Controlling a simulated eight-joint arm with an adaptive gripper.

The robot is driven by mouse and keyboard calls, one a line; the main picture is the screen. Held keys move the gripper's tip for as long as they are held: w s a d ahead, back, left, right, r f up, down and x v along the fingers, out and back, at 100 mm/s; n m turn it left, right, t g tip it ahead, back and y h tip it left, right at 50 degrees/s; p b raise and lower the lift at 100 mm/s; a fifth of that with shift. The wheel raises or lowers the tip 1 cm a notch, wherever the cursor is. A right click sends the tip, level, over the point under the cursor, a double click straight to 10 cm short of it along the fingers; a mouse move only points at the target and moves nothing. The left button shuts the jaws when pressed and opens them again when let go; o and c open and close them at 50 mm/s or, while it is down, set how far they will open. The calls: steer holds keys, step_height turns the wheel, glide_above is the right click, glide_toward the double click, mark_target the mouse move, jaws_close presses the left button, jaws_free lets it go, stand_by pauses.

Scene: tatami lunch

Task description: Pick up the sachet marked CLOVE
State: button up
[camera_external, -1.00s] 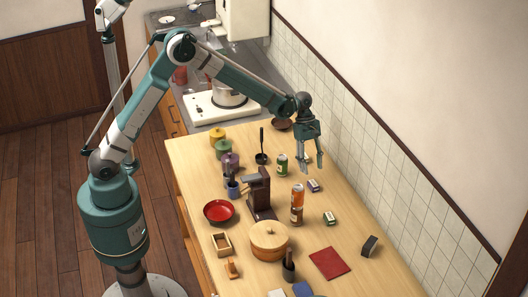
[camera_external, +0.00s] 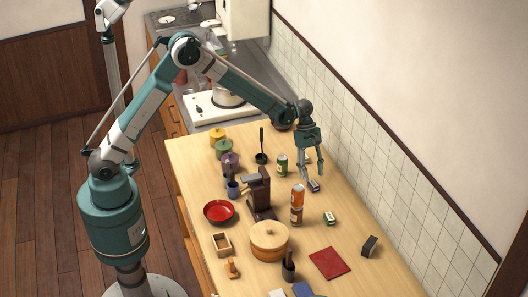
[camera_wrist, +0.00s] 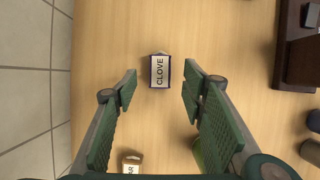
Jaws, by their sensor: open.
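The sachet marked CLOVE (camera_wrist: 160,71) lies flat on the wooden table, with a white label and dark edges; its lettering reads in the wrist view. In the external view the sachet (camera_external: 314,187) is a small dark purple and white piece just below my gripper's fingertips. My gripper (camera_external: 312,178) is open and points down. In the wrist view my gripper (camera_wrist: 158,84) has one finger on each side of the sachet, with a gap on both sides. I cannot tell how high the fingertips are above the table.
Another small sachet (camera_wrist: 132,163) lies near the left finger, its label partly cut off. A green-and-white sachet (camera_external: 330,218) lies nearer the front. The tiled wall (camera_external: 372,148) is at the right.

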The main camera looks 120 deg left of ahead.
mark_target(313, 183)
steer(key=shift+x, duration=2.2)
steer(key=shift+s+a, duration=0.1)
steer(key=c, duration=0.8)
